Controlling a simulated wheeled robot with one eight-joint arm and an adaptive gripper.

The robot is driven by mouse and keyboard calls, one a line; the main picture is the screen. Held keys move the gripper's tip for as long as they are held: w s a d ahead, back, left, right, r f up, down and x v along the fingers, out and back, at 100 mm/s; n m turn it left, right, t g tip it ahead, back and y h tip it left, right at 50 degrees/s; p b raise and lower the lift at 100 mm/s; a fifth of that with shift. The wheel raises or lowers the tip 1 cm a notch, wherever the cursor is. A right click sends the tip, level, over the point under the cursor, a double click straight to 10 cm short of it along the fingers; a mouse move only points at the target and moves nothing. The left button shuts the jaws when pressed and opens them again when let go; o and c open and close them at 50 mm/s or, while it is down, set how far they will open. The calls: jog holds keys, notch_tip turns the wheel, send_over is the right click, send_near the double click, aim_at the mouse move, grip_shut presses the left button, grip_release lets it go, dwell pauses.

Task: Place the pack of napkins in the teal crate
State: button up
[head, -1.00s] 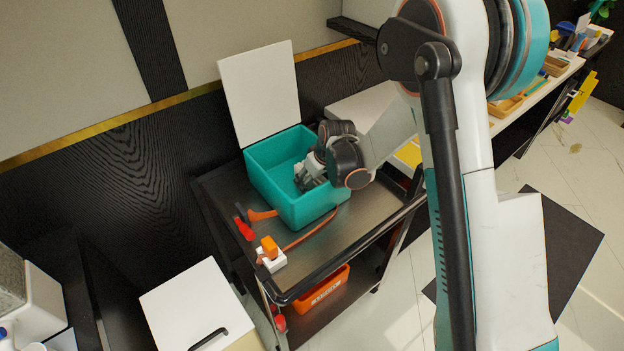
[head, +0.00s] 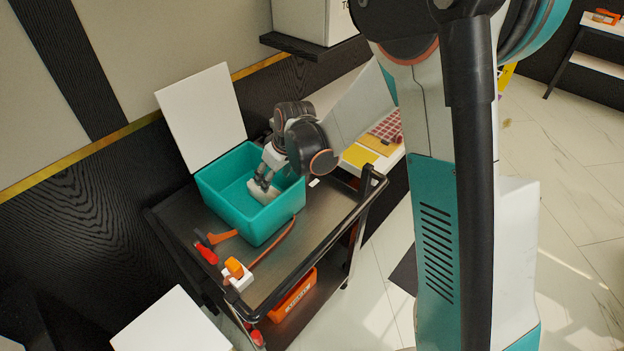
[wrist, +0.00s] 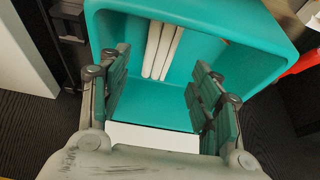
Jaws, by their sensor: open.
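The teal crate (head: 243,232) stands on the dark cart top and is open upward. My gripper (head: 263,183) is over its right part, fingers pointing down inside the rim. A white block, apparently the pack of napkins (head: 268,196), lies in the crate at the fingertips. In the wrist view my gripper (wrist: 163,95) has its two fingers wide apart. Several white strips (wrist: 160,50) lie by the far wall of the crate (wrist: 240,20), and a white surface (wrist: 150,137) shows between the finger bases. I cannot tell which of these white parts is the pack.
On the cart top (head: 300,225), an orange-handled tool (head: 222,237), a red item (head: 206,254) and a white-and-orange block (head: 236,272) lie in front of the crate. A white panel (head: 203,115) stands behind it. An orange bin (head: 292,297) sits on the lower shelf.

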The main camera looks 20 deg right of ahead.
jog(key=s+d+r+m+t+h, duration=0.1)
jog(key=s+d+r+m, duration=0.15)
jog(key=s+r, duration=0.35)
jog(key=s+d+r+m, duration=0.1)
jog(key=s+d+r, duration=0.35)
jog(key=r, duration=0.45)
jog(key=s+d+r+m+t, duration=0.1)
jog(key=s+d, duration=0.2)
jog(key=s, duration=0.5)
jog(key=s+d+r+m+t+h, duration=0.1)
jog(key=s+d+r+m, duration=0.1)
jog(key=s, duration=0.6)
jog(key=shift+s+d+r+h, duration=0.3)
jog(key=shift+s+d, duration=0.1)
jog(key=shift+d, duration=0.15)
